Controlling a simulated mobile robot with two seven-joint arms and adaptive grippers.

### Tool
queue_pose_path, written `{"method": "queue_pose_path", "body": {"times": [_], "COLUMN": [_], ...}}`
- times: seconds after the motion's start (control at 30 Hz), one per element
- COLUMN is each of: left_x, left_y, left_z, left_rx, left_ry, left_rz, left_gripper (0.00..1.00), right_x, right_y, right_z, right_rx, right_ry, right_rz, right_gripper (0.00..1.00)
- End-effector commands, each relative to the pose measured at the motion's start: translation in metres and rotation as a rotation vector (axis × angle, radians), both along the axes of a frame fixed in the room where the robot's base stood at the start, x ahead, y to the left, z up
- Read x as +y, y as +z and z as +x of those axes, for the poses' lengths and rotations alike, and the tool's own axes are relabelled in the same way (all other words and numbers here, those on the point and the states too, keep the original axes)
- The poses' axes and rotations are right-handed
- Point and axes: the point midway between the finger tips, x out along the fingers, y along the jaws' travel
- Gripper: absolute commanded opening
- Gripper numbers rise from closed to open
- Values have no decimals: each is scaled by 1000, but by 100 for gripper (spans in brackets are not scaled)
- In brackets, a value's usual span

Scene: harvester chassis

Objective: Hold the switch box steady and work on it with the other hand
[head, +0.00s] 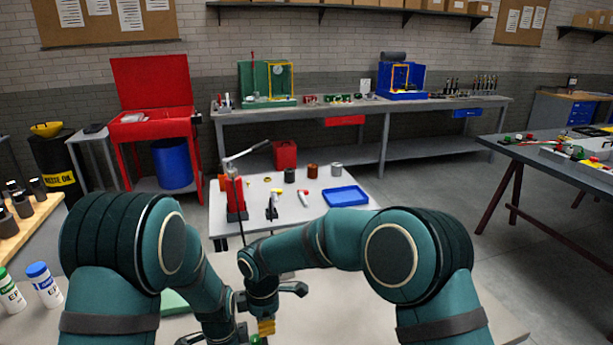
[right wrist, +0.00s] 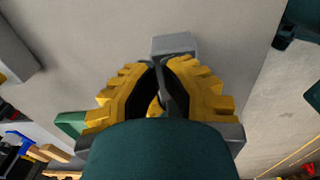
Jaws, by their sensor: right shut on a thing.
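A small grey box (right wrist: 173,45), which looks like the switch box, shows just beyond the fingertips in the right wrist view. My right gripper (head: 266,328) points down at the bottom middle of the head view. In the right wrist view its yellow fingers (right wrist: 163,88) are shut on a thin grey piece beside the box. I cannot tell whether this piece joins the box. My left gripper (head: 240,332) is low beside the right one, cut by the bottom edge; its fingers are not clear. My arms hide most of the work spot.
A pale worktop (head: 350,312) lies under my arms, with a flat green thing (head: 175,301) left of the grippers. Bottles (head: 42,282) stand at the far left. Beyond is a small table with a red press (head: 235,197) and a blue tray (head: 346,196).

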Motion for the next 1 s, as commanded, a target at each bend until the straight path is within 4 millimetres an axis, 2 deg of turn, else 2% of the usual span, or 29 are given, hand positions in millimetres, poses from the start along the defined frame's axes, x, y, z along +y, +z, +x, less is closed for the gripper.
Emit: {"method": "queue_pose_path", "body": {"times": [0.2,0.4,0.77,1.0], "left_x": [1,3,4,4], "left_y": [-1,-2,-2,-2], "left_z": [-1,-1,-1,-1], "left_rx": [4,5,4,4], "left_ry": [4,6,9,9], "left_rz": [1,2,3,4], "left_gripper": [20,20,20,20], "right_x": [-2,-3,-5,-7], "right_y": [24,37,39,47], "right_z": [1,0,-1,-12], "right_rx": [-1,2,11,74], "right_ry": [-2,-3,-4,-7], "right_rz": [-2,-5,7,164], "right_gripper": [0,0,0,0]}}
